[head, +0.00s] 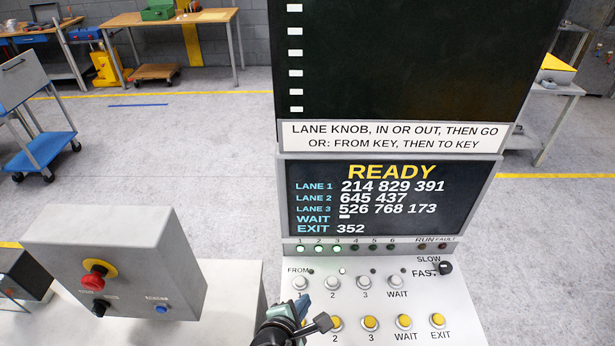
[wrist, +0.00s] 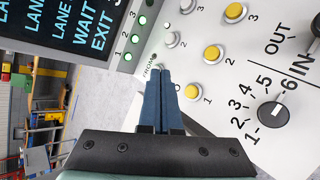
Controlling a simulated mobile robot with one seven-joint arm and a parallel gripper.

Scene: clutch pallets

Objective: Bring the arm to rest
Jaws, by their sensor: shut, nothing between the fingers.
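My gripper (head: 303,306) is at the bottom middle of the head view, over the left part of the white key panel (head: 365,300). In the wrist view my gripper (wrist: 160,72) shows two blue fingers lying together with nothing between them. Their tips are near the FROM label and the first white and yellow keys. I cannot tell whether they touch the panel. The screen (head: 388,200) above reads READY, lanes 1 to 3 show numbers, WAIT shows a dash and EXIT shows 352.
A grey box (head: 120,255) with a red stop knob (head: 95,280) stands at the left. A black knob (wrist: 270,115) with numbers around it is right of my fingers in the wrist view. A blue cart (head: 45,150) and benches stand behind on open floor.

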